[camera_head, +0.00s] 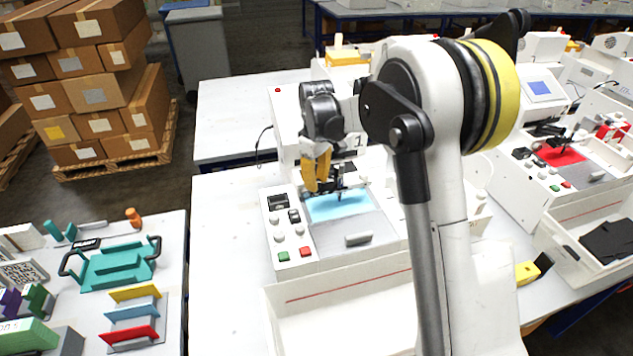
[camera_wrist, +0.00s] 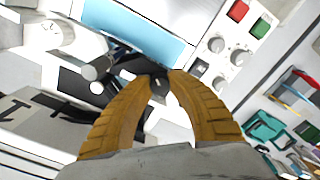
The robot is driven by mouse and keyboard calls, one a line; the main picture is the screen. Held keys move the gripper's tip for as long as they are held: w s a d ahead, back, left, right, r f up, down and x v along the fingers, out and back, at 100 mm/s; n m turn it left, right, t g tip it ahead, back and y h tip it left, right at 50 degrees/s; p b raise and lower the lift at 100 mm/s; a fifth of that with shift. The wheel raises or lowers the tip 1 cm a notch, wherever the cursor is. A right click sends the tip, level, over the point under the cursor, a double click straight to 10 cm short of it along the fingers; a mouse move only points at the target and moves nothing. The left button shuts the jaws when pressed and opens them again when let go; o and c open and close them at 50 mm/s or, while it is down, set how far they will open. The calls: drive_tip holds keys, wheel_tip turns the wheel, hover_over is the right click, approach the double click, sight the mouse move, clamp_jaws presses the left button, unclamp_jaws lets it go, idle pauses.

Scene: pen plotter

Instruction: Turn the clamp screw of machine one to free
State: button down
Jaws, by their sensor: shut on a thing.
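Machine one (camera_head: 282,165) is a white pen plotter with a "1" on it, in the middle of the head view. Its light-blue sheet (camera_head: 338,206) lies on the bed, and the sheet also shows in the wrist view (camera_wrist: 150,38). My gripper (camera_head: 318,188) has orange-brown ribbed fingers and is at the dark pen carriage above the sheet. In the wrist view my gripper (camera_wrist: 161,78) is shut on a small dark knob, the clamp screw (camera_wrist: 159,88), at its fingertips. The screw's turn position cannot be told. The fingers and carriage hide part of it.
The control panel, with knobs, a green button (camera_head: 283,256) and a red button (camera_head: 305,251), is left of the bed. A grey handle (camera_head: 358,239) is in front. A teal tray (camera_head: 112,266) is on the left table. Another plotter with a red sheet (camera_head: 560,155) stands right.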

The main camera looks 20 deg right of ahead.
sight(317, 181)
idle(0.3)
drive_tip(key=c, duration=1.2)
unclamp_jaws()
wheel_tip(317, 181, up, 12)
